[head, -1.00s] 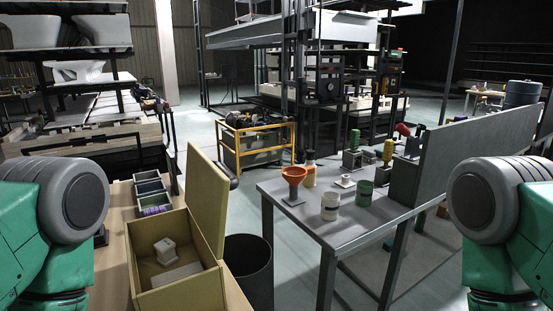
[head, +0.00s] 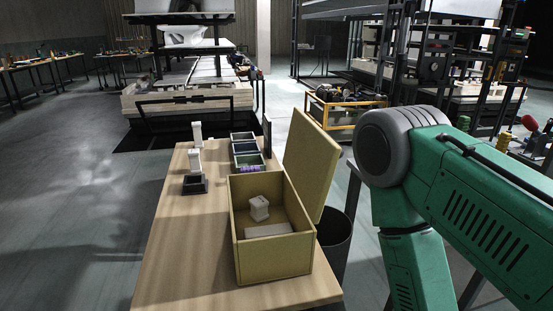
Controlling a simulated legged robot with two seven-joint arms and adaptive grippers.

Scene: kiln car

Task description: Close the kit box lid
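The kit box (head: 277,257) is a yellow-tan open box on the wooden table, in the middle of the head view. Its lid (head: 311,163) stands raised on the right side, tilted a little outward. Inside the box lie a small white block-like part (head: 259,208) and a flat pale piece (head: 268,231). My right arm, green with a grey joint, fills the right side of the view, to the right of the lid and apart from it. Its gripper is out of view. My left arm and gripper are not in view.
The wooden table (head: 183,262) has free room left of the box. Two white pieces, the nearer on a dark base (head: 195,184), stand at its back left. Small bins (head: 247,150) sit behind the box. A dark round bin (head: 334,238) stands right of the table.

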